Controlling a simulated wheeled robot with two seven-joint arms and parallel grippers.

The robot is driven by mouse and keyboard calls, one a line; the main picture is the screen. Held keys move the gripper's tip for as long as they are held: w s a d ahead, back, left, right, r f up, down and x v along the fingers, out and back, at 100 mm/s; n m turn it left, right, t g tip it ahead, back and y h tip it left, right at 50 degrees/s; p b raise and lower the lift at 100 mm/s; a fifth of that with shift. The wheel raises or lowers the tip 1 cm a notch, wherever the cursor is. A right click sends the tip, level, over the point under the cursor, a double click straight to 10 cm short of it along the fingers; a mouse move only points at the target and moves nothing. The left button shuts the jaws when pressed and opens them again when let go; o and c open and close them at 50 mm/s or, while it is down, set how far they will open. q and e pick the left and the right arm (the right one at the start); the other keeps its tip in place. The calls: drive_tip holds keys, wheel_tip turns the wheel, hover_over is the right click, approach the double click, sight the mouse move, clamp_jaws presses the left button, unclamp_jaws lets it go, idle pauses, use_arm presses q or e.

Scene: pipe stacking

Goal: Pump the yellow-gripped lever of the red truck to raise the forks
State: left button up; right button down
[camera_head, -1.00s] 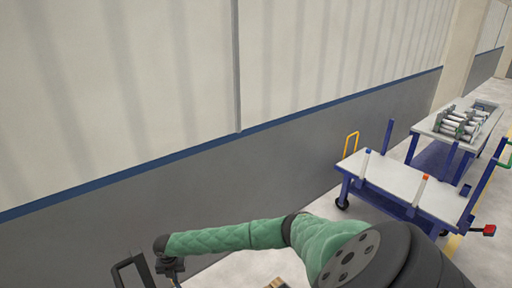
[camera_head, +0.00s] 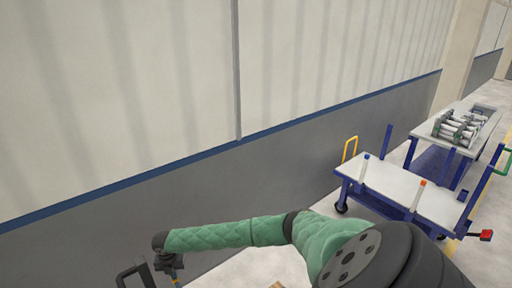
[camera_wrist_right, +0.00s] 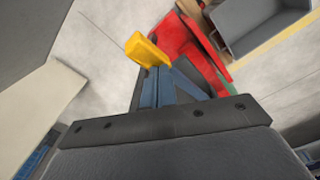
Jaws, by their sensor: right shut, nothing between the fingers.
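The yellow grip (camera_wrist_right: 148,50) of the lever shows in the right wrist view, just past my fingertips. The red truck body (camera_wrist_right: 188,42) lies behind it and to its right. My right gripper (camera_wrist_right: 166,74) is shut and empty, its blue-grey fingers close together with the tips beside or against the yellow grip; I cannot tell if they touch. In the head view my right gripper (camera_head: 168,265) is at the bottom left, with a small bit of yellow just under it. The forks are not clearly visible. My left gripper is not in view.
The grey wall (camera_head: 250,175) runs along the back.

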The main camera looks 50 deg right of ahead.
wheel_tip(320, 180, up, 5)
drive_tip(key=p, duration=0.3)
drive_tip(key=shift+r, duration=0.1)
drive_tip(key=shift+r+p, duration=0.35)
drive_tip(key=shift+r, duration=0.05)
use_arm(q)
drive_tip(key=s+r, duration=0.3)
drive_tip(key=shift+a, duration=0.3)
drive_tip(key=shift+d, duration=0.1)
use_arm(e)
drive_tip(key=shift+f, duration=0.1)
